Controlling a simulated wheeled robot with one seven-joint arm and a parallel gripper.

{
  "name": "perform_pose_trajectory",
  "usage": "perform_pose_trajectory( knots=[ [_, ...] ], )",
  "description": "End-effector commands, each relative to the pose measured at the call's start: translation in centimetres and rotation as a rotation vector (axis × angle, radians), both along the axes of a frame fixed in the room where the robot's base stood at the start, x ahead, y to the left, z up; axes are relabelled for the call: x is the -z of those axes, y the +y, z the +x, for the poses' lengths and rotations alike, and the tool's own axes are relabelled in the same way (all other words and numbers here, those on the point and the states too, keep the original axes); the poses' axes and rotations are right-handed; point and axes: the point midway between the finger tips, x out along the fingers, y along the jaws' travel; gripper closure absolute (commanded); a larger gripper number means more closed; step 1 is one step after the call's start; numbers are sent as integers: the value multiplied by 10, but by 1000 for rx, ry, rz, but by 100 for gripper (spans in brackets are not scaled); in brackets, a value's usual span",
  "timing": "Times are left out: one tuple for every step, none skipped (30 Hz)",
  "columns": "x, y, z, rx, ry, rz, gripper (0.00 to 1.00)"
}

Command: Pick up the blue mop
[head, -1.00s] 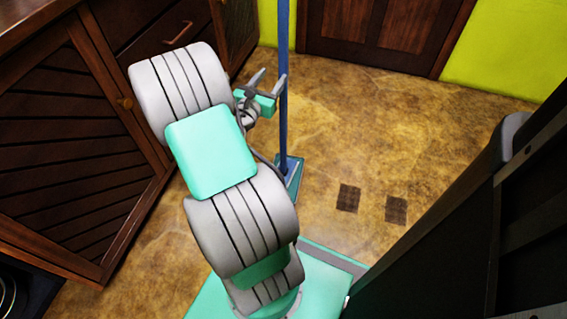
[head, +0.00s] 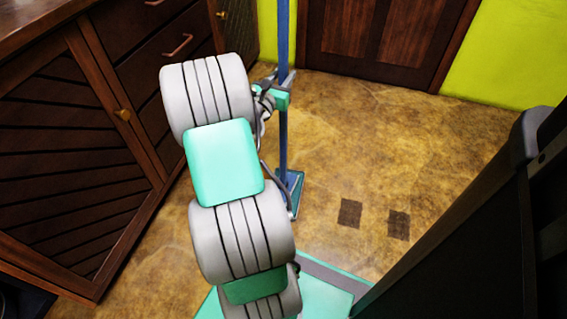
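The blue mop stands upright on the floor, its long thin pole (head: 284,130) rising out of the top of the head view. Its flat head (head: 291,190) rests on the floor, partly hidden behind my arm. My gripper (head: 281,77) is at the upper part of the pole, beyond my arm. Its grey fingers look spread, one on each side of the pole. The left finger seems to stand apart from the pole; contact on the right is too small to tell.
Brown wooden cabinets (head: 70,150) with handles stand close on the left. A dark wooden door (head: 385,35) and a yellow-green wall (head: 505,60) are at the back. A large black object (head: 470,240) fills the lower right. The brown floor right of the mop is clear, with two dark square patches.

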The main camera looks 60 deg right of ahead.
Motion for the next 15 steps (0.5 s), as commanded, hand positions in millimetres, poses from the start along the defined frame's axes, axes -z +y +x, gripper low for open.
perform_pose_trajectory(
  knots=[
    [0, 0, 0, 0, 0, 0, 73],
    [0, 0, 0, 0, 0, 0, 75],
    [0, 0, 0, 0, 0, 0, 79],
    [0, 0, 0, 0, 0, 0, 81],
    [0, 0, 0, 0, 0, 0, 84],
    [0, 0, 0, 0, 0, 0, 87],
    [0, 0, 0, 0, 0, 0, 89],
    [0, 0, 0, 0, 0, 0, 92],
    [0, 0, 0, 0, -1, 0, 95],
    [0, 0, 0, 0, -1, 0, 98],
    [0, 0, 0, 0, -1, 0, 100],
    [0, 0, 0, 0, -1, 0, 100],
    [0, 0, 0, 0, -1, 0, 100],
    [0, 0, 0, 0, -1, 0, 100],
    [0, 0, 0, -1, -1, 0, 100]
  ],
)
